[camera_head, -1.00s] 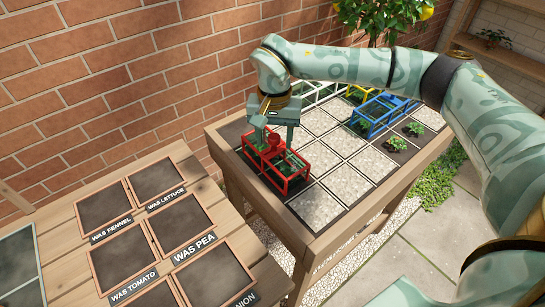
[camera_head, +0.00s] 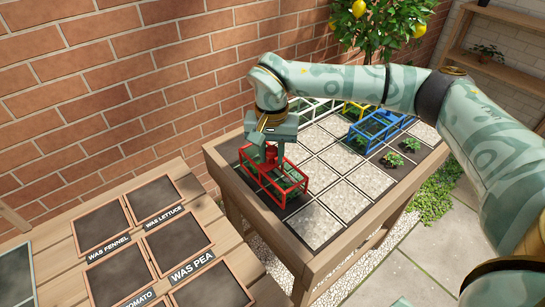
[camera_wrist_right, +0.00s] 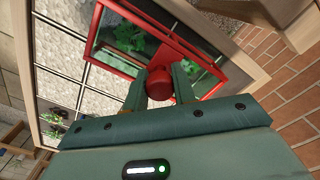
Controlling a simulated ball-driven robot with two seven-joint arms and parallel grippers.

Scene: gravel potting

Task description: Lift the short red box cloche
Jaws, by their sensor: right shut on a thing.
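The short red box cloche (camera_head: 291,187) is a red-framed clear box at the near left of the raised planter. Green plants show inside it. My right gripper (camera_head: 272,155) is above its top and shut on its red knob. In the right wrist view, the two fingers of the gripper (camera_wrist_right: 173,86) hold the round red knob (camera_wrist_right: 159,84), with the red frame (camera_wrist_right: 120,64) beyond. I cannot tell whether the cloche is touching the bed or slightly above it. My left gripper is not in view.
A blue-framed cloche (camera_head: 382,126), a yellow-framed one (camera_head: 357,109) and a white-framed one (camera_head: 318,106) stand farther back on the planter (camera_head: 292,245). Two uncovered seedlings (camera_head: 393,159) sit at right. Pale gravel squares (camera_head: 343,200) lie clear. A slatted table with labelled dark panels (camera_head: 178,242) is at left.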

